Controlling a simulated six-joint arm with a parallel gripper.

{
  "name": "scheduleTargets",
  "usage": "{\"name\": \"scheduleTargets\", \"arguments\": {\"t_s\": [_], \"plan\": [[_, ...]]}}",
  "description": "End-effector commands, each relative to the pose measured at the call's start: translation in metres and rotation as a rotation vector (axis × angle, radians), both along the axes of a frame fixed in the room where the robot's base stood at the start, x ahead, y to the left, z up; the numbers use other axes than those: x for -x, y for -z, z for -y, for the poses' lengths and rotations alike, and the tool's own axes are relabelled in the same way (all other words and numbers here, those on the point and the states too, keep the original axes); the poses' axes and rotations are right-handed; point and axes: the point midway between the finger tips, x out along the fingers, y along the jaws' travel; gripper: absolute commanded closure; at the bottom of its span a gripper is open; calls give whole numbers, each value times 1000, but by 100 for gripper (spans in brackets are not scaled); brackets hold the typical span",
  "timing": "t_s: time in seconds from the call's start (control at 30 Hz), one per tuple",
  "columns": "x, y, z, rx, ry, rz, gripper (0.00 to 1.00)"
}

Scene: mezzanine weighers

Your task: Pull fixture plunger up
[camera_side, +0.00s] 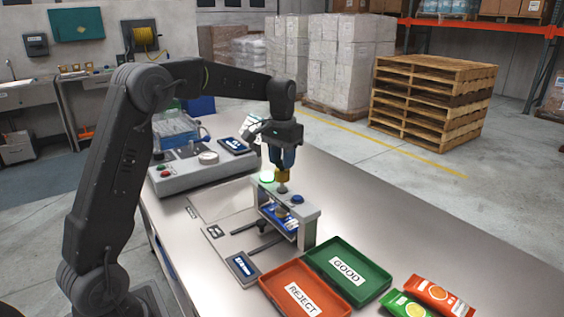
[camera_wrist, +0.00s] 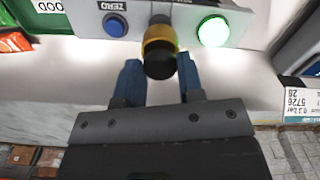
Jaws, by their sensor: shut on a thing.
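The fixture (camera_side: 302,218) is a grey bridge-like frame on the steel table. Its plunger (camera_side: 283,177) has a dark knob with a yellow band and stands upright on top. In the wrist view the plunger (camera_wrist: 160,45) shows between a blue button (camera_wrist: 115,25) and a lit green lamp (camera_wrist: 213,32). My gripper (camera_side: 284,165) is above the fixture, pointing down, with its blue fingers on either side of the plunger knob. In the wrist view my gripper (camera_wrist: 160,72) is shut on the knob. A small packet (camera_side: 278,218) lies under the fixture's bridge, partly hidden.
A green GOOD tray (camera_side: 378,286) and a red REJECT tray (camera_side: 327,275) stand in front of the fixture. Orange and green pouches (camera_side: 440,296) lie at the right.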

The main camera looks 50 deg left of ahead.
Motion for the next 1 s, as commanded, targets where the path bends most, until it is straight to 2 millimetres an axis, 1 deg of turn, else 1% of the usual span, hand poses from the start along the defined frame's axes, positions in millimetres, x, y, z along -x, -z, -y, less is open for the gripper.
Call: {"name": "scheduleTargets", "arguments": {"t_s": [0.03,0.1,0.17,0.47,0.5,0.73,1.0], "plan": [[-1,-11,0,-2,0,8,100],[-1,-21,0,-2,0,8,100],[0,-27,0,-2,0,7,100],[0,-32,0,-2,-1,10,100],[0,-32,0,-2,-1,11,62],[0,-30,0,-2,0,7,40],[0,-30,0,-1,0,5,40]]}}
